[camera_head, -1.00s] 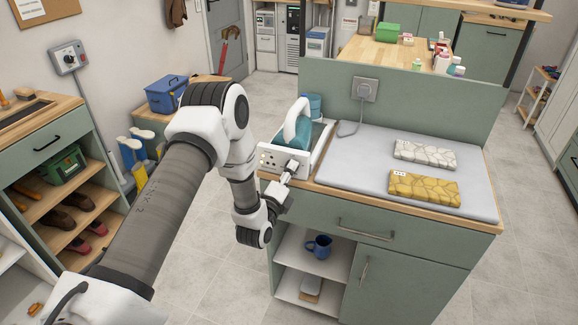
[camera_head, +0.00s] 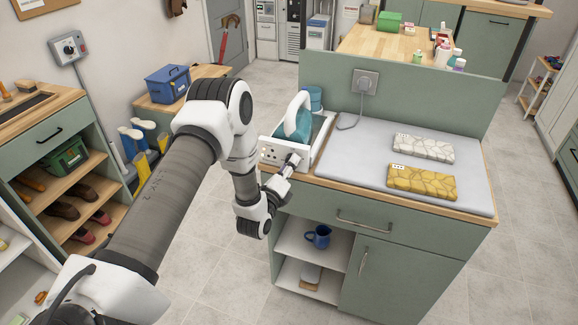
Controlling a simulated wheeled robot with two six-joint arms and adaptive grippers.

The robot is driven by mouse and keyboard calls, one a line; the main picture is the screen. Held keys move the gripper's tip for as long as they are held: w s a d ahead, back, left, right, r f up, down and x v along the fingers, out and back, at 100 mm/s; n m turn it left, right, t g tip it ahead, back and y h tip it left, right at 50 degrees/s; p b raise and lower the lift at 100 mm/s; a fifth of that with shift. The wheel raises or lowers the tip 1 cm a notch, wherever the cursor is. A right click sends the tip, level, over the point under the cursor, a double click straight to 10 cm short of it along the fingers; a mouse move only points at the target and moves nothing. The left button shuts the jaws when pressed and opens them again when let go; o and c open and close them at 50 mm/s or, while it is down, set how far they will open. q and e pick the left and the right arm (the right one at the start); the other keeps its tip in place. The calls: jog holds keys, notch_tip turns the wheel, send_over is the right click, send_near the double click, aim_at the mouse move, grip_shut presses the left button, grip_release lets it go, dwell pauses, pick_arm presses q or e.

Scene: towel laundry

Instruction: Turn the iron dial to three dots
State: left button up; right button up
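The iron (camera_head: 298,118), with a white handle and teal body, sits in a white station at the left end of the counter. The station's front panel (camera_head: 271,154) carries small dark dots and faces my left arm. My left gripper (camera_head: 294,160) is at the right part of this panel, its tip close to or touching it. The dial is hidden behind the gripper or too small to make out. Whether the fingers are open or shut is too small to tell. My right gripper is not in view.
A grey ironing pad (camera_head: 350,170) covers the counter, with a folded white patterned towel (camera_head: 423,148) and a folded yellow one (camera_head: 422,182) on it. A power socket (camera_head: 364,82) is on the green back panel. A blue mug (camera_head: 318,237) stands on the shelf below.

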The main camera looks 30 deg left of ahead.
pick_arm(q)
jog(key=shift+o, duration=1)
jog(key=shift+w, duration=0.1)
jog(key=s+d, duration=0.1)
jog(key=s, duration=0.6)
jog(key=shift+s+d+f, duration=0.15)
jog(key=shift+s+f, duration=0.05)
jog(key=shift+f, duration=0.1)
